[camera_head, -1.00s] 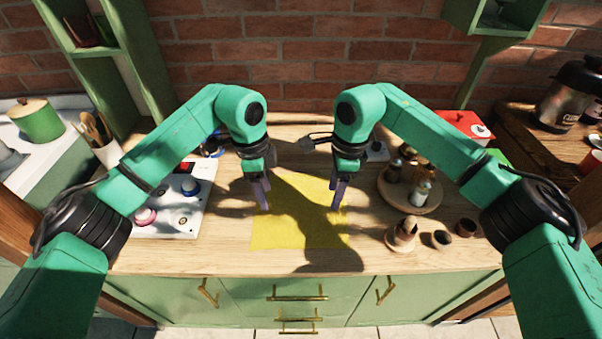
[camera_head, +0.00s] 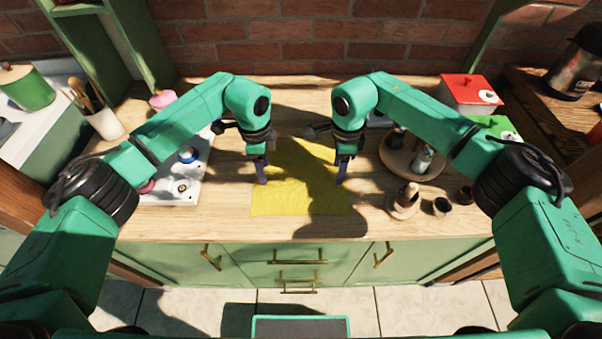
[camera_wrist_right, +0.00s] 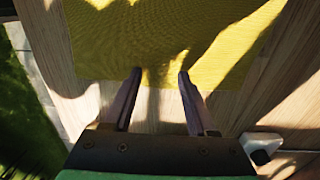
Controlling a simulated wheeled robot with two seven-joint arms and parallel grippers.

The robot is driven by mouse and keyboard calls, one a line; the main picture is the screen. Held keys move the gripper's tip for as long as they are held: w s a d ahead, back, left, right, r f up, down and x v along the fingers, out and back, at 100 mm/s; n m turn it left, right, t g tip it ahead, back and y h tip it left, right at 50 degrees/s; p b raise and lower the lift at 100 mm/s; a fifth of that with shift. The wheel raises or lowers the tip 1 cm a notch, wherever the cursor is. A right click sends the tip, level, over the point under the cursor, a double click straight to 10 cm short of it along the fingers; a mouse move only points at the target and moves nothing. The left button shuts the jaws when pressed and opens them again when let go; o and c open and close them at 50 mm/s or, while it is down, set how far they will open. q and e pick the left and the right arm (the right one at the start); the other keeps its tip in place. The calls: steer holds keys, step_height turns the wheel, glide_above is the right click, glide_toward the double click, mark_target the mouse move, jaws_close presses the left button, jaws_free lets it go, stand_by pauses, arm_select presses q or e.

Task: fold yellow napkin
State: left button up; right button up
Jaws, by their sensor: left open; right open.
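The yellow napkin (camera_head: 285,190) lies flat and spread out on the wooden counter, partly under the shadows of my arms. In the right wrist view the napkin (camera_wrist_right: 110,40) fills the upper middle, with one edge running near my fingertips. My left gripper (camera_head: 261,172) is open and empty at the napkin's left edge. My right gripper (camera_head: 342,172) is open and empty at its right edge; in the right wrist view its two fingers (camera_wrist_right: 160,75) stand apart with their tips over the napkin's border. I cannot tell whether the fingertips touch the cloth.
A white panel with knobs (camera_head: 183,186) sits left of the napkin. A round wooden tray (camera_head: 425,172) with bottles stands to the right, with small wooden cups (camera_head: 441,207) in front of it. The counter's front strip is clear.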

arm_select(q)
steer(key=shift+f, duration=0.3)
arm_select(e)
steer(key=shift+f, duration=0.3)
arm_select(q)
steer(key=shift+r, duration=0.1)
steer(key=shift+c, duration=1.4)
arm_select(e)
steer(key=shift+r, duration=0.1)
steer(key=shift+c, duration=1.4)
arm_select(q)
jaws_close()
arm_select(e)
jaws_close()
